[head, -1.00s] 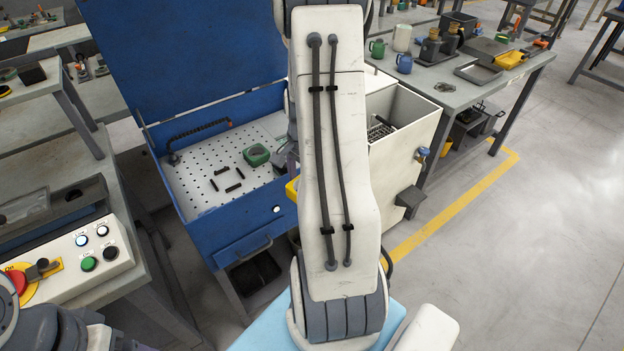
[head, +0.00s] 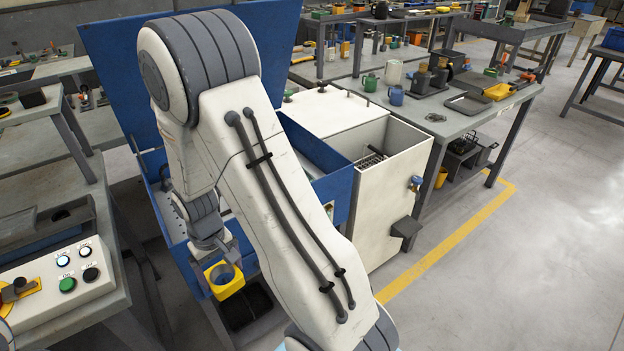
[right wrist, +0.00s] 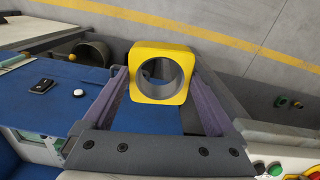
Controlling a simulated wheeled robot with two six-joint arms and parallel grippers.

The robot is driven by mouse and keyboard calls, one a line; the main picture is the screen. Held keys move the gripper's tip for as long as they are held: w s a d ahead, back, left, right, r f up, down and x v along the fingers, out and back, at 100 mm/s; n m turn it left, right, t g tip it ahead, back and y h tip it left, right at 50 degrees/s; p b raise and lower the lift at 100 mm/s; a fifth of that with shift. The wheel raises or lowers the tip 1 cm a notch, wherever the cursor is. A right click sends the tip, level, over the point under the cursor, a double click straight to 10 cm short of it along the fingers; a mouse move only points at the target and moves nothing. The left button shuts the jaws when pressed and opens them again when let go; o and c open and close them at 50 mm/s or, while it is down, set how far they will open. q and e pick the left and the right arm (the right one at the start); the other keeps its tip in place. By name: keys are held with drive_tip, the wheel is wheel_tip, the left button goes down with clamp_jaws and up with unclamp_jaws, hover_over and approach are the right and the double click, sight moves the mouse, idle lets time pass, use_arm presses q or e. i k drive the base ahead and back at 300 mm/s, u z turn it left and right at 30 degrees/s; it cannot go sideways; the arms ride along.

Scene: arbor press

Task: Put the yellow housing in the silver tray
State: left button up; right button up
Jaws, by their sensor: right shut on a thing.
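The yellow housing (head: 231,288) is a squarish block with a round bore. My right gripper (head: 216,268) is shut on it and holds it in the air in front of the blue cabinet. In the right wrist view the housing (right wrist: 160,49) sits between both fingers of my right gripper (right wrist: 163,84), its bore facing the camera. A flat grey tray (head: 468,104) lies on the workbench at the right, far from the housing; I cannot tell whether it is the silver tray. My left gripper is out of view.
The blue cabinet (head: 118,70) has its lid raised; my right arm hides much of its inside. A white open-topped box (head: 385,215) stands right of it. A control panel (head: 55,280) is at lower left. Mugs (head: 397,96) and a yellow bin (head: 497,92) crowd the workbench (head: 440,128).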

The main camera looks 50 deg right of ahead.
sight(469, 104)
drive_tip(key=z, duration=0.85)
drive_tip(key=k, duration=1.15)
drive_tip(key=z, duration=2.15)
drive_tip(key=i, duration=1.5)
drive_tip(key=z, duration=0.45)
drive_tip(key=i, duration=1.45)
drive_tip(key=u, duration=0.85)
drive_tip(key=i, duration=0.85)
drive_tip(key=u, duration=0.9)
